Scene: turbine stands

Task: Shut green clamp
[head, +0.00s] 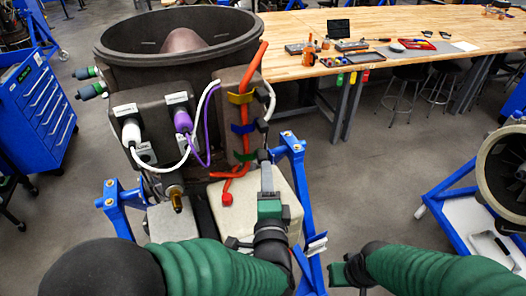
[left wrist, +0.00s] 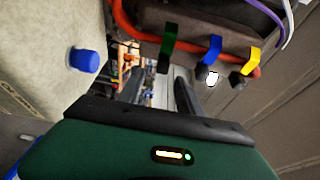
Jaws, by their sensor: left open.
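The green clamp (head: 246,156) is the lowest of three coloured clamps along the orange-red hose (head: 247,75) on the turbine's side. In the left wrist view the green clamp (left wrist: 168,46) stands out from the hose as a bent strip, above and between my fingers. My left gripper (head: 264,160) is just right of the clamp in the head view. Its two dark fingers (left wrist: 158,88) are apart with nothing between them, and I see no contact with the clamp. My right gripper (head: 347,272) is low in the head view, away from the turbine; its fingers are unclear.
The blue clamp (head: 243,128) and yellow clamp (head: 240,97) sit close above the green one. Purple and white cables (head: 205,145) hang to the left. A pale box (head: 225,215) and blue stand (head: 302,195) are near my left gripper. A wooden workbench (head: 430,65) stands behind.

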